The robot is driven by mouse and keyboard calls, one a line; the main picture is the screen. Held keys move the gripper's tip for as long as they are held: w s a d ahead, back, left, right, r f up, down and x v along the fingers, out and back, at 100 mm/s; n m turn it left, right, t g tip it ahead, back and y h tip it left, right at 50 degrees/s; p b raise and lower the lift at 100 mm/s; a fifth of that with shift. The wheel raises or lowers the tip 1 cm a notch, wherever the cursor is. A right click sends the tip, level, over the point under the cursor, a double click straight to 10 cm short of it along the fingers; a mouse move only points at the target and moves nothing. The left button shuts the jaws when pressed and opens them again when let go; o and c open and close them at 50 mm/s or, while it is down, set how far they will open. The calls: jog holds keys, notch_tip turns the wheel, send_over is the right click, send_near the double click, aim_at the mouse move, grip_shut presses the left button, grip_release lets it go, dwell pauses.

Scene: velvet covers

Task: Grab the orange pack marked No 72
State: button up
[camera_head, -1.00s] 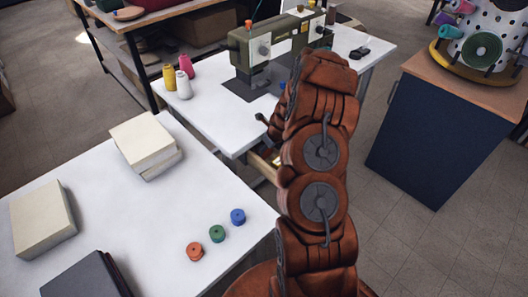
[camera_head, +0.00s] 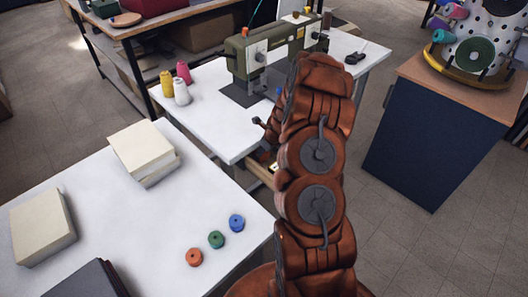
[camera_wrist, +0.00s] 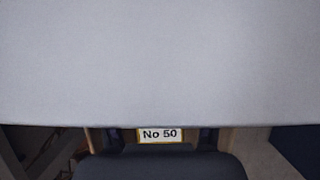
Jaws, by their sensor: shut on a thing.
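No orange pack marked No 72 can be made out. A wooden drawer (camera_head: 259,171) stands partly open under the front edge of the white sewing table (camera_head: 205,135). In the wrist view, a yellow-edged white label reading No 50 (camera_wrist: 159,135) shows between the drawer's pale wooden sides, below the tabletop edge (camera_wrist: 160,100). A dark rounded shape fills the bottom of that view. My gripper (camera_head: 262,124) is at the drawer, mostly hidden by my brown arm. It is shut, seemingly on the drawer's front; the contact itself is hidden.
An olive sewing machine (camera_head: 275,50) and several thread cones (camera_head: 181,92) stand on the sewing table. A nearer white table (camera_head: 120,215) holds pale blocks (camera_head: 143,150), a dark folder and small spools (camera_head: 216,239). A blue cabinet (camera_head: 432,140) stands right, with floor between.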

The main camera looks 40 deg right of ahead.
jog(key=shift+s+d+t+b, duration=0.1)
jog(key=shift+t+b, duration=0.2)
jog(key=shift+b, duration=0.85)
jog(key=shift+f+b, duration=0.1)
jog(key=shift+b, duration=0.3)
jog(key=shift+s+t+b, duration=0.1)
jog(key=shift+t+b, duration=0.2)
jog(key=shift+b, duration=0.25)
jog(key=b, duration=0.4)
jog(key=shift+s+f+t, duration=0.25)
jog(key=shift+t, duration=0.15)
jog(key=t+b, duration=0.1)
jog(key=b, duration=0.4)
jog(key=shift+s+f+t+y, duration=0.1)
jog(key=shift+s+t+y, duration=0.2)
jog(key=shift+s+t, duration=0.1)
jog(key=b, duration=0.1)
jog(key=t+b, duration=0.1)
jog(key=b, duration=0.1)
jog(key=shift+s+d, duration=0.1)
jog(key=shift+s, duration=0.15)
jog(key=shift+s+r+t+b, duration=0.1)
jog(key=shift+r+t+b, duration=0.1)
jog(key=shift+t+b, duration=0.4)
